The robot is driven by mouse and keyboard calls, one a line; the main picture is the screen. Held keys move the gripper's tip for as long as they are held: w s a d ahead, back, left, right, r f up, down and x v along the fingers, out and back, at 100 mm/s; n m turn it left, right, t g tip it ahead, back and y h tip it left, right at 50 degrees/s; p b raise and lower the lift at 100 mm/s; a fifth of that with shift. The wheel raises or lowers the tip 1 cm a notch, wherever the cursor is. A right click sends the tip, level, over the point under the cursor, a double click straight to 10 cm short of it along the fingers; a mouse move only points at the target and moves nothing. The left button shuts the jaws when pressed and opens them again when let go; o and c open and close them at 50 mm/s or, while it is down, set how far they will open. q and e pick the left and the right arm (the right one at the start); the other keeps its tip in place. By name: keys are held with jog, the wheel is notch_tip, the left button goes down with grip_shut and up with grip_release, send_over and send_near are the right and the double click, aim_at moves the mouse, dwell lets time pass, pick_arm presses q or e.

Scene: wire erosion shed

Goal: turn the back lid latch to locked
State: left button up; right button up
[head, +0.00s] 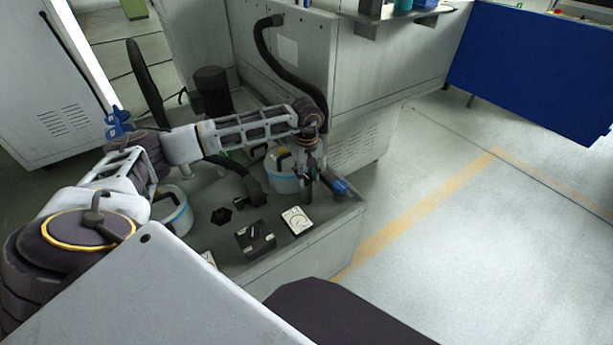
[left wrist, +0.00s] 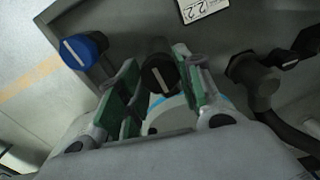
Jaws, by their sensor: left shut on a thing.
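In the left wrist view, a black round knob (left wrist: 158,75) with a white bar across its face sits between the green-padded fingers of my left gripper (left wrist: 156,62); I take it for the back lid latch. The bar leans slightly from the picture's vertical. The gripper is shut on it. In the head view, my left gripper (head: 307,184) reaches down at the far right end of the dark-topped cabinet (head: 325,222), beside a white canister (head: 283,178) with a blue band. The gripper hides the latch there. My right gripper is not in view.
A blue knob (head: 341,187) with a white bar stands close beside the gripper, at the cabinet edge. Near it are a gauge (head: 297,220), a black switch box (head: 255,240) and a thick black hose (head: 250,184). Open floor lies right.

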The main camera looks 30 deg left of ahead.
aim_at(306, 176)
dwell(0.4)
pick_arm(q)
jog(key=o, duration=1)
jog(key=shift+o, duration=0.2)
notch_tip(306, 176, up, 12)
dwell(0.9)
